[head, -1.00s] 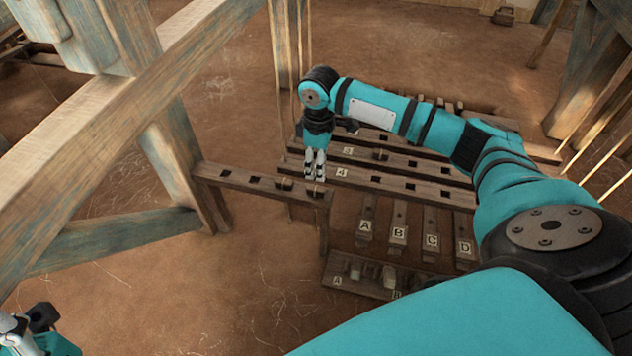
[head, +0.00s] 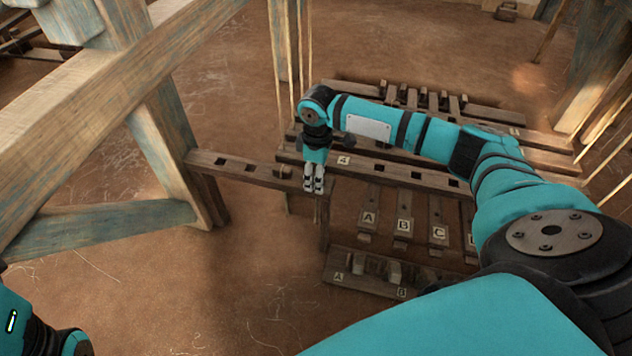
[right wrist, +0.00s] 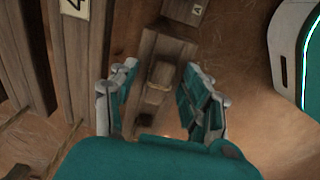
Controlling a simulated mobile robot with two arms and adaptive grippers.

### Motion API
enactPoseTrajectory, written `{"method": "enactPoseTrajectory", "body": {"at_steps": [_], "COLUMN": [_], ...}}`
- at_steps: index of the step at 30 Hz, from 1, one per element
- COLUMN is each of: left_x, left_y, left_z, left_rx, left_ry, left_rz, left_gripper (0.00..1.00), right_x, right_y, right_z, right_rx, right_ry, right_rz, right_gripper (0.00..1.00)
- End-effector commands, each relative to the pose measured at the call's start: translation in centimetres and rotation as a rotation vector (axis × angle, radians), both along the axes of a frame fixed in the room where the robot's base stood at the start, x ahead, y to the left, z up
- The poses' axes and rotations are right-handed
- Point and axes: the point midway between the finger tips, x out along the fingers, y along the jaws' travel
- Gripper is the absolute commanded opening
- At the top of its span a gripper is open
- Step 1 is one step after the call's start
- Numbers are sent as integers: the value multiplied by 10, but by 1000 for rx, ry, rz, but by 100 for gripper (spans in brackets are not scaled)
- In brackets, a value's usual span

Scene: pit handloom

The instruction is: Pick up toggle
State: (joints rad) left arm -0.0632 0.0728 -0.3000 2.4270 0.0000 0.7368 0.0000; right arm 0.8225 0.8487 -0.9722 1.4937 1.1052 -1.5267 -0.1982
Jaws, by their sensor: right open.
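A small wooden toggle (right wrist: 160,76) sits on the end of a short wooden rail (right wrist: 168,48) in the right wrist view. My right gripper (right wrist: 165,100) is open, with one finger on each side of the toggle in that view. In the head view my right gripper (head: 314,190) points down over the near end of the slotted rail (head: 236,166) and hides the toggle there.
Wooden bars marked A, B (head: 403,226) and C hang right of the rail. A lettered rack (head: 335,277) with small blocks lies below them. A numbered slotted beam (head: 395,171) runs behind. A large timber frame (head: 165,130) stands left. Bare earth floor lies in front.

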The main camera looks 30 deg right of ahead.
Motion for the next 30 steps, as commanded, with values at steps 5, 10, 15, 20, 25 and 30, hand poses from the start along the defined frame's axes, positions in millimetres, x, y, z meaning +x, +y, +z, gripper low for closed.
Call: {"method": "enactPoseTrajectory", "body": {"at_steps": [5,10,15,20,25,30], "left_x": [0,0,0,0,0,0], "left_y": [0,0,0,0,0,1], "left_z": [0,0,0,0,2,2], "left_rx": [0,0,0,0,0,-3], "left_ry": [1,1,1,1,0,23], "left_rz": [0,0,0,-1,-1,-1], "left_gripper": [40,40,40,40,40,40], "right_x": [0,0,0,0,0,0], "right_y": [0,0,0,0,0,0], "right_z": [1,1,1,1,3,15], "right_rx": [0,-1,-1,-1,0,0], "right_ry": [0,1,1,1,0,0], "right_rz": [0,0,0,0,0,0], "right_gripper": [43,21,0,0,0,0]}}
